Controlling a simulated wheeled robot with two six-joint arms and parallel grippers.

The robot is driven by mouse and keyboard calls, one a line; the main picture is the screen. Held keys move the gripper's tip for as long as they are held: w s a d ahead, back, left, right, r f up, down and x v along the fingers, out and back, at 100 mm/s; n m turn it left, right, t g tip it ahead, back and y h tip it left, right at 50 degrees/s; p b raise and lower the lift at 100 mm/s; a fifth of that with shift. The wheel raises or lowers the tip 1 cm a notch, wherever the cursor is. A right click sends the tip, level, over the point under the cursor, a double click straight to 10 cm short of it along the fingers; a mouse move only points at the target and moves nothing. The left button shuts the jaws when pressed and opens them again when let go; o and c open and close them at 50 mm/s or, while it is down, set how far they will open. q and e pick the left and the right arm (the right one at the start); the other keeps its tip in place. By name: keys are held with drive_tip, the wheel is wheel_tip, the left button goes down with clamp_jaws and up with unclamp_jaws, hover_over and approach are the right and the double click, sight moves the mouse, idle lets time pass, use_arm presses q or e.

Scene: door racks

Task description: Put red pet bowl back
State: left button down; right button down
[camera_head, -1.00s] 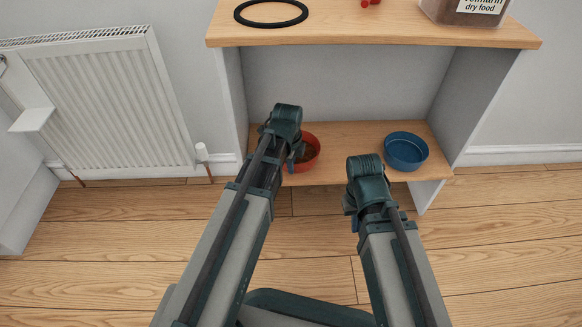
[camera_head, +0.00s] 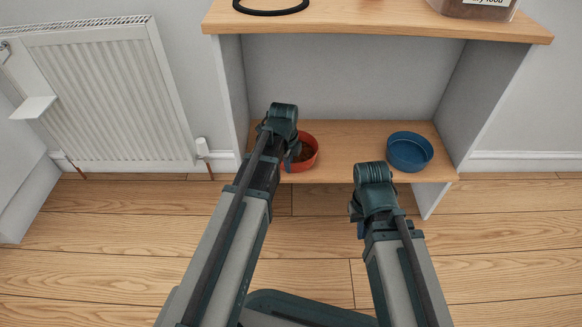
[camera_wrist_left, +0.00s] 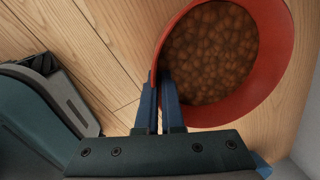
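The red pet bowl (camera_head: 307,159), full of brown kibble, sits at the front of the unit's lower shelf, left of centre. It also shows upright in the left wrist view (camera_wrist_left: 277,70). My left gripper (camera_head: 290,160) is at the bowl's near left side. In the left wrist view its blue fingers (camera_wrist_left: 160,85) are close together at the bowl's rim, one on each side of the wall, and look shut on it. My right gripper (camera_head: 355,212) hangs in front of the shelf, away from the bowls; its fingers are mostly hidden by the wrist.
A blue bowl (camera_head: 410,152) stands at the right of the lower shelf (camera_head: 350,146). The upper shelf (camera_head: 380,20) overhangs and carries a black ring (camera_head: 270,11) and a dry food container (camera_head: 475,9). Side panels bound the shelf. A radiator (camera_head: 110,95) is at left.

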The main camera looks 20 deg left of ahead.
use_arm(q)
drive_tip(key=shift+f, duration=0.2)
drive_tip(key=c, duration=1.1)
unclamp_jaws()
drive_tip(key=shift+o, duration=0.2)
drive_tip(key=shift+r, duration=0.2)
wheel_tip(320, 180, up, 12)
drive_tip(key=s+p, duration=0.2)
drive_tip(key=p, duration=1)
drive_tip(key=s+d+n+g+y, duration=0.1)
drive_tip(key=s+d+n, duration=1.2)
drive_tip(key=s+n, duration=0.2)
drive_tip(key=shift+g+y, duration=0.3)
drive_tip(key=shift+g, duration=0.1)
drive_tip(key=shift+s, duration=0.1)
